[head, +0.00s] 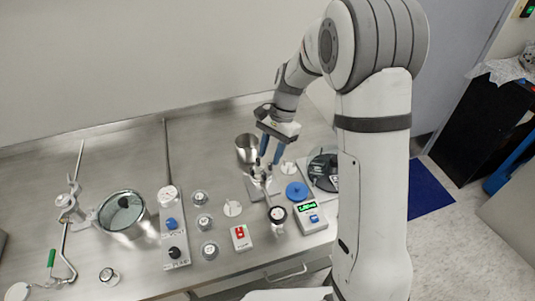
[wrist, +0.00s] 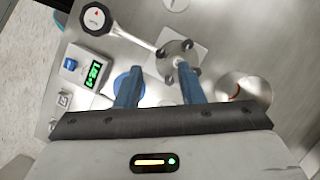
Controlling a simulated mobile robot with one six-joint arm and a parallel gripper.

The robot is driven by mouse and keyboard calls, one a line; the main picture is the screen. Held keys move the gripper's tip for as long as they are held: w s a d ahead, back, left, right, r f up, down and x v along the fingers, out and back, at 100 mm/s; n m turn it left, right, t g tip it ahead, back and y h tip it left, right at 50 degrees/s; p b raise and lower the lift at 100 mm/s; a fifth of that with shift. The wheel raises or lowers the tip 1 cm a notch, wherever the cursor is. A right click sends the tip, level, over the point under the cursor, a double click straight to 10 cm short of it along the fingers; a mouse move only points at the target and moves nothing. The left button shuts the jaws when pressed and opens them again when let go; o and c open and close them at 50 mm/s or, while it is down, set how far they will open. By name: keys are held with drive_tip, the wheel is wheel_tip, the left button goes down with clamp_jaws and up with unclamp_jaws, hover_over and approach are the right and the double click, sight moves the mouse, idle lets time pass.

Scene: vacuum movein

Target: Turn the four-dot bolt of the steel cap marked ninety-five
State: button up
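A round steel cap (wrist: 182,52) with several dark bolts around its edge lies on a square plate (wrist: 193,35) in the wrist view. It also shows small and partly hidden below my fingers in the head view (head: 260,176). A metal tube joins it to a round dial gauge (wrist: 96,18). I cannot read a ninety-five or any dot marks on the cap or bolts. My gripper (wrist: 160,82) has its two blue fingers apart with nothing between them. In the head view, my gripper (head: 270,157) hangs above the cap, fingers down. The right finger partly overlaps the cap's near side in the wrist view.
A steel cup (head: 247,149) stands behind the cap. A blue disc (head: 296,192), a green-display device (head: 311,217) and a dark round item (head: 323,170) stand to the right.

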drive_tip(key=shift+w+d+r, duration=0.2)
drive_tip(key=shift+d+r, duration=0.05)
drive_tip(key=shift+r, duration=0.3)
